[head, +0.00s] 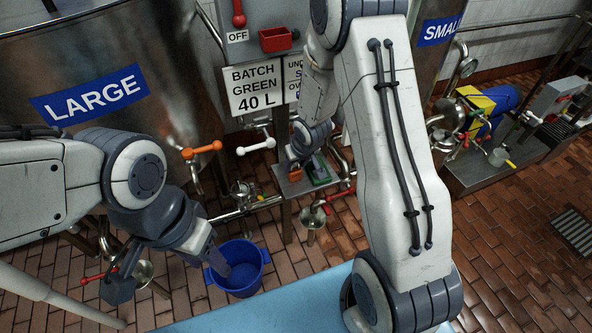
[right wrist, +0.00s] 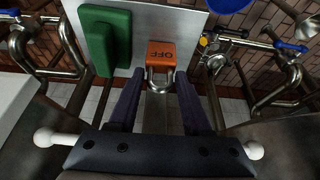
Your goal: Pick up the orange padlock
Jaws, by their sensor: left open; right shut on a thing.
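The orange padlock (right wrist: 161,54), marked OFF and with a metal shackle, lies at the edge of a small metal shelf in the right wrist view. It also shows small in the head view (head: 296,173). My right gripper (right wrist: 160,84) is shut on it, with a finger on each side of the shackle. In the head view, my right gripper (head: 300,160) is partly hidden by its own wrist. My left gripper (head: 219,265) is open and empty, hanging over the blue bucket at lower left.
A green block (right wrist: 106,40) stands on the shelf (right wrist: 141,22) just left of the padlock. A blue bucket (head: 244,276) stands on the tiled floor. Pipes with orange (head: 202,150) and white (head: 256,147) valve handles lie left of the shelf. A red-handled pipe (head: 337,196) is close by on the right.

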